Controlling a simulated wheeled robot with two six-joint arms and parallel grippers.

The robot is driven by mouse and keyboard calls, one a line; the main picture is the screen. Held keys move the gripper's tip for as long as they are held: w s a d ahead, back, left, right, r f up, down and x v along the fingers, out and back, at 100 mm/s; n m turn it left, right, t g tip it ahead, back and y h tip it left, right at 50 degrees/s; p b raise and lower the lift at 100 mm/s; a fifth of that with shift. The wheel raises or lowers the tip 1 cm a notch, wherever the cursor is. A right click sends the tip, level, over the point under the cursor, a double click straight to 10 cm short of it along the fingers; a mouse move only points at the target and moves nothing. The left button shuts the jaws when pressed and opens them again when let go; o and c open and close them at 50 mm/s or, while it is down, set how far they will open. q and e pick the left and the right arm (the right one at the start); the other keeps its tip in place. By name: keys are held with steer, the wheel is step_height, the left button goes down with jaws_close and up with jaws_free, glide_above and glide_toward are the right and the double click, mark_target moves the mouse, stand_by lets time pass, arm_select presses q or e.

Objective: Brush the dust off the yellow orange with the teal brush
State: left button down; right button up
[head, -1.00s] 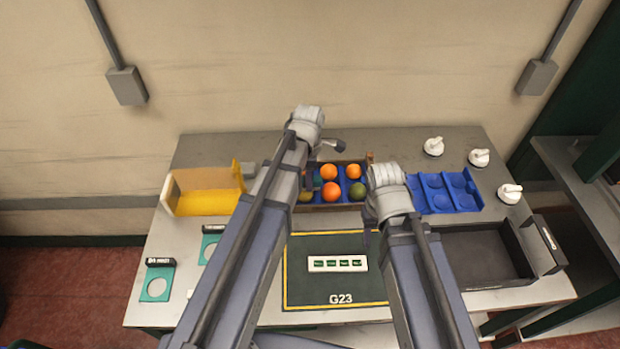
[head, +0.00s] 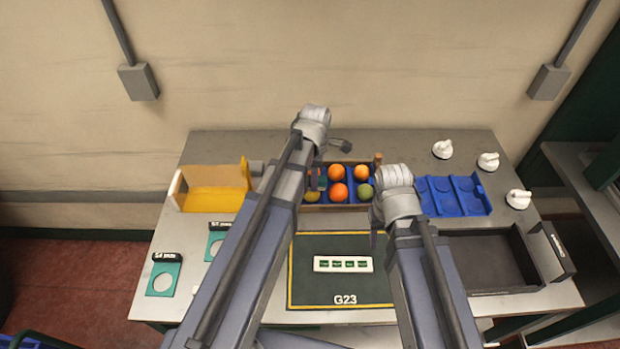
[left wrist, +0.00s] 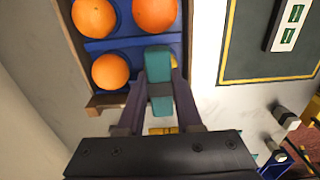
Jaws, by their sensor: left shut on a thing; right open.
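The yellow orange (head: 313,196) sits in the front left place of the blue-lined crate (head: 337,208), partly hidden by my left arm. My left gripper (head: 316,181) is over the crate's left end. In the left wrist view its fingers are shut on the teal brush (left wrist: 158,75). The brush hides what lies under it, so I cannot tell whether it touches the yellow orange. My right gripper (head: 377,218) is open, just right of the crate's front, mostly hidden behind its own arm.
The crate also holds several orange fruits (head: 339,193) and a greenish one (head: 363,192). A yellow tray (head: 215,200) stands left, a blue tray (head: 453,196) and a black tray (head: 485,258) right. A dark mat (head: 340,288) lies in front. White knobs (head: 443,149) stand back right.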

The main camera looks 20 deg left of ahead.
arm_select(q)
steer(key=shift+w+d, duration=0.2)
steer(key=shift+d, duration=0.4)
steer(key=shift+a, duration=0.1)
steer(key=shift+s+a, duration=0.2)
steer(key=shift+a, duration=0.45)
steer(key=shift+s+a, duration=0.2)
steer(key=shift+a, duration=0.4)
steer(key=shift+d, duration=0.15)
steer(key=shift+w+d, duration=0.2)
steer(key=shift+d, duration=0.4)
steer(key=shift+w+d, duration=0.2)
steer(key=shift+d, duration=0.4)
steer(key=shift+a, duration=0.1)
steer(key=shift+s+a, duration=0.2)
steer(key=shift+a, duration=0.45)
steer(key=shift+s+a, duration=0.2)
steer(key=shift+a, duration=0.4)
